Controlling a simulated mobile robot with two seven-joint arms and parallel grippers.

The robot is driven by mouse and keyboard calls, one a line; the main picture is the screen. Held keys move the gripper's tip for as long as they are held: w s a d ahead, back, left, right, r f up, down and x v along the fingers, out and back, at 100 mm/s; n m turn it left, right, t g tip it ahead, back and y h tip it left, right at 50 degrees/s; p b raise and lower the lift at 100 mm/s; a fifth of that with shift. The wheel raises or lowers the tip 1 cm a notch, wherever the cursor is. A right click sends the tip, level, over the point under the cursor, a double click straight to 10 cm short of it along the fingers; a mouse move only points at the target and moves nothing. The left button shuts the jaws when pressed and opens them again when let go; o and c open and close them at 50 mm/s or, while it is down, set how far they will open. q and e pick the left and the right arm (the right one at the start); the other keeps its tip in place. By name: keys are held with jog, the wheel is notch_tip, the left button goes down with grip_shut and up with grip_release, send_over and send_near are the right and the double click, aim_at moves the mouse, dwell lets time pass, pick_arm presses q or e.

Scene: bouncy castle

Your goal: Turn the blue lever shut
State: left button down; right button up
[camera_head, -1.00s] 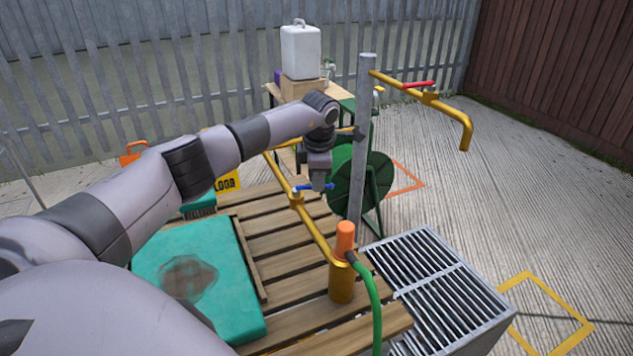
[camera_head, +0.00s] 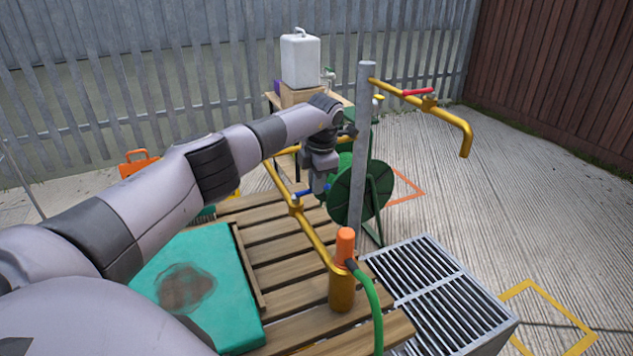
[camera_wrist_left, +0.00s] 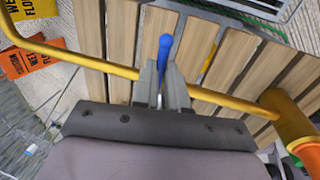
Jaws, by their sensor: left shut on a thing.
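The blue lever (camera_head: 304,193) sits on a valve on the yellow pipe (camera_head: 318,243), which runs low over the wooden pallet. My left gripper (camera_head: 318,190) reaches down onto the lever from above. In the left wrist view the fingers (camera_wrist_left: 164,88) are shut on the blue lever (camera_wrist_left: 165,45), whose rounded end sticks out beyond them. There the lever points across the yellow pipe (camera_wrist_left: 222,99), not along it. The fingers hide the valve and the lever's inner part. My right gripper is in neither view.
A grey post (camera_head: 362,150) and a green hose reel (camera_head: 345,195) stand close behind my gripper. A red lever (camera_head: 417,92) sits on a higher yellow pipe. An orange-topped fitting with a green hose (camera_head: 370,300) stands at the front, beside a metal grate (camera_head: 440,290).

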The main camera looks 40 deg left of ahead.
pick_arm(q)
jog(key=c, duration=1.2)
grip_release()
jog(key=shift+o, duration=0.2)
notch_tip(320, 180, up, 7)
jog(key=d, duration=0.1)
jog(key=shift+s, duration=0.3)
jog(key=shift+d, duration=0.1)
